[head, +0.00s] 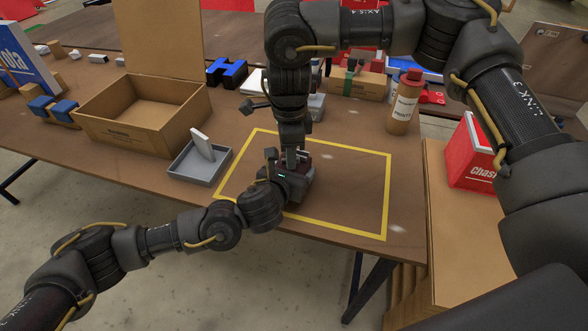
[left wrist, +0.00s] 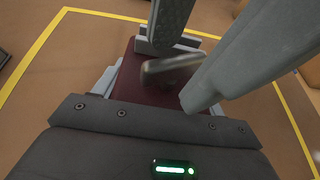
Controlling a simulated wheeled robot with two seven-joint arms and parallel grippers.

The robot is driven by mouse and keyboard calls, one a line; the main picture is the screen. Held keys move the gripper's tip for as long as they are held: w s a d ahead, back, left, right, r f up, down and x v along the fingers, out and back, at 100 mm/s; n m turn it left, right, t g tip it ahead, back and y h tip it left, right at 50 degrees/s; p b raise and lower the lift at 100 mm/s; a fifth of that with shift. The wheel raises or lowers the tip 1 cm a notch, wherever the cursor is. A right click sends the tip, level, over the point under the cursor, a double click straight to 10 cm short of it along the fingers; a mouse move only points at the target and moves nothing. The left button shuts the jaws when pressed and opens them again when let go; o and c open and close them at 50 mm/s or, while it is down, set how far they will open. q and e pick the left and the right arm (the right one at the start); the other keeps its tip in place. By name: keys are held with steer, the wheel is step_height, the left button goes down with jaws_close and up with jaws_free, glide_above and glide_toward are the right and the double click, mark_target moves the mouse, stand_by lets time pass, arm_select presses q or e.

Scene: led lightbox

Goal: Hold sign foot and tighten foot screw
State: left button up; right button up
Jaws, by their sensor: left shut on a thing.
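The sign foot is a dark maroon block (left wrist: 140,82) with grey edges in the left wrist view. In the head view it is mostly hidden between my grippers. My left gripper (head: 299,178) is shut on it, low over the table inside the yellow outline. My right gripper (head: 291,158) points straight down from above onto the foot. In the left wrist view its grey fingers stand above the block, beside a small blurred metal piece (left wrist: 172,68), perhaps the foot screw. I cannot tell whether they grip it.
The yellow outline (head: 388,190) has free room on its right. A grey tray (head: 190,176) with a pale block stands left of it, before an open cardboard box (head: 195,118). A brown bottle (head: 404,103) stands at back right. A red box (head: 470,160) is further right.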

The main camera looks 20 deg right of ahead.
step_height(320, 180, up, 6)
steer(key=shift+r, duration=0.1)
stand_by(0.5)
steer(key=shift+c, duration=1.3)
steer(key=shift+s+f+y, duration=0.1)
steer(key=shift+f+y, duration=0.15)
steer(key=shift+y, duration=0.05)
steer(key=shift+c, duration=0.2)
steer(key=s+d+r+t+y, duration=0.1)
steer(key=d+r+y, duration=0.1)
steer(key=d+y, duration=0.75)
steer(key=shift+h, duration=0.55)
steer(key=x, duration=1.1)
steer(key=shift+w+d+f, duration=0.1)
steer(key=shift+d+f, duration=0.05)
steer(key=shift+f, duration=0.45)
